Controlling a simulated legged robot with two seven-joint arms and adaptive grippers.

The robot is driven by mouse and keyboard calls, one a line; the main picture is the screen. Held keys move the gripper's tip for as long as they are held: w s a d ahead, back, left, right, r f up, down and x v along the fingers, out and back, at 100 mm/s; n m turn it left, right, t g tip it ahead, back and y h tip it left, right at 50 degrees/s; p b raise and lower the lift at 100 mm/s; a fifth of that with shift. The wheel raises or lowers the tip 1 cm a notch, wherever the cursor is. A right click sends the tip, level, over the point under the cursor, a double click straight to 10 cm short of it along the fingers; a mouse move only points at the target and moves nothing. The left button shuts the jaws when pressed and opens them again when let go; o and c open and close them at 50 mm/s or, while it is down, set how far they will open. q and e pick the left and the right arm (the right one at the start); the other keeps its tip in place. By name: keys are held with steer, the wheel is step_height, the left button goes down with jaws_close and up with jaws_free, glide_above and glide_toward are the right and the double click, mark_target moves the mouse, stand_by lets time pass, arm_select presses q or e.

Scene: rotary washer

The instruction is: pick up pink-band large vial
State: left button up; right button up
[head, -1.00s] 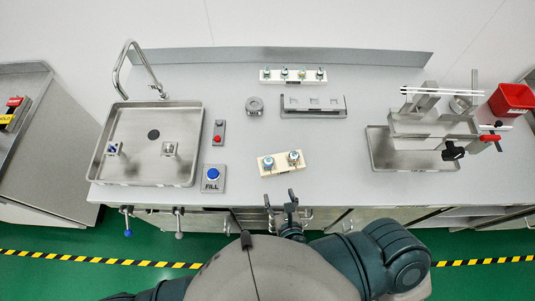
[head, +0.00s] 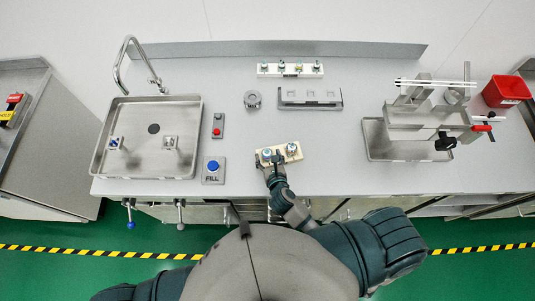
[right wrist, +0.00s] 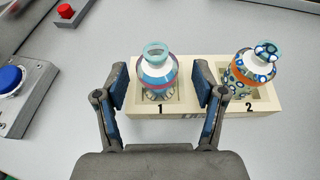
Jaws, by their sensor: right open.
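The pink-band large vial (right wrist: 158,72) stands upright in slot 1 of a cream two-slot rack (right wrist: 200,120). It has a teal rim, a blue-and-white body and a thin pink-purple band. My right gripper (right wrist: 165,90) is open, with one finger on each side of this vial and gaps visible. In the head view, my right gripper (head: 270,163) is at the front of the rack (head: 279,159), by its left vial (head: 266,154). An orange-band vial (right wrist: 252,68) stands in slot 2. My left gripper is out of view.
A blue FILL button (head: 213,166) and a red button (head: 217,133) lie left of the rack. A steel sink (head: 190,105) is further left. Behind are a small grey holder (head: 252,100), a steel rack (head: 310,100) and another cream rack with several vials (head: 290,72).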

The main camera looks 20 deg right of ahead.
steer(key=shift+w+f, duration=0.15)
steer(key=shift+w, duration=0.15)
steer(key=shift+a, duration=0.2)
steer(key=shift+s+d, duration=0.1)
steer(key=c, duration=1.2)
steer(key=shift+c, duration=0.2)
